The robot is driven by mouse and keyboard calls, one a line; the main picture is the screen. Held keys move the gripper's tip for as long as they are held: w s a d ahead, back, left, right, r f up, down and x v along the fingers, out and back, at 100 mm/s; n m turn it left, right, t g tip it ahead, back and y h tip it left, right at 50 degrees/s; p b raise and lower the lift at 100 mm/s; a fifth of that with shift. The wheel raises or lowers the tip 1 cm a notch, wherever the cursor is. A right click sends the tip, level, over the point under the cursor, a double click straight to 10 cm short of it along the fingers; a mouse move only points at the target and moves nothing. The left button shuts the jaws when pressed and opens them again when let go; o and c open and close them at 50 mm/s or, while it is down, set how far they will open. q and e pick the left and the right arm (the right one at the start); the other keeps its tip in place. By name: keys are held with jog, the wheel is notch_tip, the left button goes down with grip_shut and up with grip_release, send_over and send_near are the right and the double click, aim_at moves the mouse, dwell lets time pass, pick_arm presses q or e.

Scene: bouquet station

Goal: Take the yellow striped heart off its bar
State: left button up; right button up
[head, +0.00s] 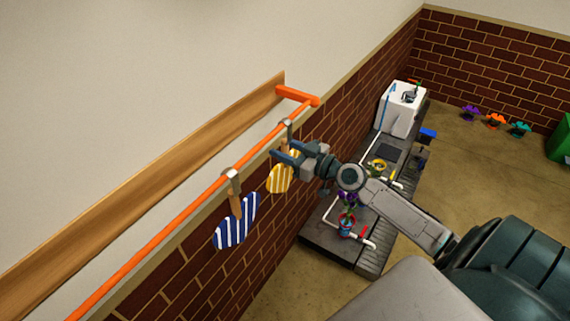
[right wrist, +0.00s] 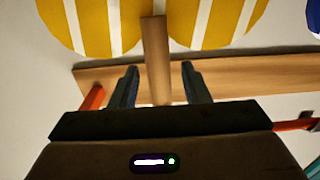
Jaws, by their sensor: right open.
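The yellow and white striped heart (head: 283,177) hangs by a wooden stem from a grey hook (head: 287,130) on the orange bar (head: 150,248). In the right wrist view the heart (right wrist: 85,20) fills the top, with its wooden stem (right wrist: 155,50) reaching down between my fingers. My right gripper (head: 284,155) is at the stem, just above the heart. Its jaws are open, one finger on each side of the stem, with gaps showing in the right wrist view (right wrist: 160,82). My left gripper is in no view.
A blue and white striped heart (head: 236,222) hangs nearer on the same bar, from its own hook. A wooden board (head: 150,180) runs along the wall behind the bar. A dark bench (head: 340,250) with a white box (head: 402,108) stands below.

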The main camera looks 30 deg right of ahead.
jog(key=shift+c, duration=0.2)
grip_shut()
